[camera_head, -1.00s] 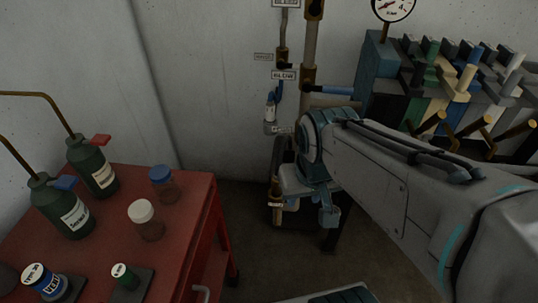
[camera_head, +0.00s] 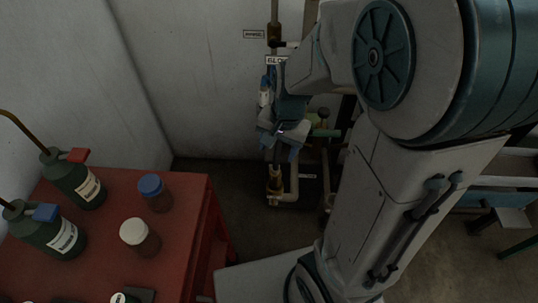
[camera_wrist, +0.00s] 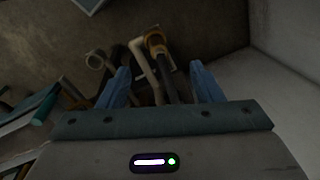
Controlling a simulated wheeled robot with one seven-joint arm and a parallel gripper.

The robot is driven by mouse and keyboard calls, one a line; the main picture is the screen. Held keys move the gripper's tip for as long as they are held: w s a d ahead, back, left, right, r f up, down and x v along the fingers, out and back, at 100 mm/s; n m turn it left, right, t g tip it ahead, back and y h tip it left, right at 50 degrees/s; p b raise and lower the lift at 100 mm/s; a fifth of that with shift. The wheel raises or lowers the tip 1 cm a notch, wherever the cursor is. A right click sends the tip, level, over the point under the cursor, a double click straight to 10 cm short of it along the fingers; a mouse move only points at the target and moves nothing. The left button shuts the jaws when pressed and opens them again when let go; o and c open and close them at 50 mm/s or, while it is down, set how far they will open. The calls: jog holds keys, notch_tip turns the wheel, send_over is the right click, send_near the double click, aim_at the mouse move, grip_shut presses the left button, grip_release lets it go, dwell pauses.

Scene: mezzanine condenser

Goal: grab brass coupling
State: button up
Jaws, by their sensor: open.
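A brass-coloured fitting, which looks like the brass coupling (camera_head: 275,183), stands low near the wall, at the end of the pipework. In the wrist view the brass coupling (camera_wrist: 156,43) shows as a yellow-brown ring at the end of a pipe, beyond the fingertips and slightly left of the middle between them. My gripper (camera_head: 279,152) points down above the coupling, apart from it. In the wrist view my gripper (camera_wrist: 162,78) has its two blue fingers spread wide, with nothing held between them. The coupling's lower part is hard to make out.
Pale pipework (camera_head: 294,180) runs right beside the coupling. A red cart (camera_head: 190,240) at left carries dark oil bottles (camera_head: 76,180), a blue-capped jar (camera_head: 154,193) and a white-capped jar (camera_head: 139,237). Dark floor lies between cart and pipes.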

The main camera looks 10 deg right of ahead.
aim_at(278, 171)
jog(key=w+f+m, duration=0.1)
jog(key=f, duration=0.4)
jog(key=w+d+f+m, duration=0.1)
jog(key=w+f+m, duration=0.1)
jog(key=f, duration=0.3)
jog(key=w+f+m+g+h, duration=0.1)
jog(key=f+m, duration=0.1)
jog(key=f, duration=0.4)
jog(key=shift+w+d, duration=0.3)
jog(key=shift+d, duration=0.05)
jog(key=shift+a+f, duration=0.2)
jog(key=shift+f, duration=1.15)
jog(key=shift+a+f, duration=0.15)
jog(key=shift+f, duration=1.2)
grip_shut()
jog(key=shift+w+r, duration=0.1)
jog(key=shift+r, duration=0.1)
